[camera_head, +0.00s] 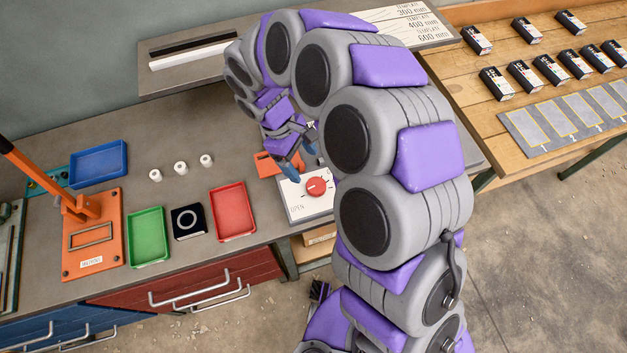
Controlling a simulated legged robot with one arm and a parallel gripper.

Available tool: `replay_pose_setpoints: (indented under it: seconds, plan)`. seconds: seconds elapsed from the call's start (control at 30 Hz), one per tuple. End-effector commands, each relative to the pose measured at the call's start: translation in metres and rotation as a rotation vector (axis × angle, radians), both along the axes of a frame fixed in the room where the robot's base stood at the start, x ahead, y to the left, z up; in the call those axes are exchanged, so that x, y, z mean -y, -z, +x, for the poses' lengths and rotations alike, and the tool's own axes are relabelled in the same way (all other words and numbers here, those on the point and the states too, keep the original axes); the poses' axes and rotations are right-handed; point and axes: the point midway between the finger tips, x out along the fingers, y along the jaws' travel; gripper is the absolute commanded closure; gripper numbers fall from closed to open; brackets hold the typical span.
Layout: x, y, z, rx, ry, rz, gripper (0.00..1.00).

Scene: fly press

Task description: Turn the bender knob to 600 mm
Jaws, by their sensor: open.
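The red bender knob (316,186) sits on a white panel (305,207) with dial marks and the word OPEN at its lower left. The panel is near the front edge of the grey bench, partly hidden by my arm. My gripper (302,168) is open, with blue-grey fingertips pointing down just above and behind the knob, apart from it as far as I can tell. An orange part (267,164) shows behind the panel. A sign (405,22) at the back reads template 200, 400 and 600 mm.
On the bench (245,130) stand a blue tray (98,162), a green tray (147,236), a red tray (232,211), small white cylinders (181,168) and an orange lever press (95,235). A wooden table (540,110) with several black boxes is at right.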

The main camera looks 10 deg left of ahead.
Motion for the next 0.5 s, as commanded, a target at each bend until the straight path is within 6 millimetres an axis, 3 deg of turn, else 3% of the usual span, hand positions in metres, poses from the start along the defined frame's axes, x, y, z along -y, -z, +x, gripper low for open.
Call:
replay_pose_setpoints:
  seconds: [0.3,0.5]
  plan:
    - [0.023,0.057,-0.007,-0.004,-0.001,-0.002,0.20]
    - [0.031,0.077,-0.008,-0.002,0.001,-0.002,0.20]
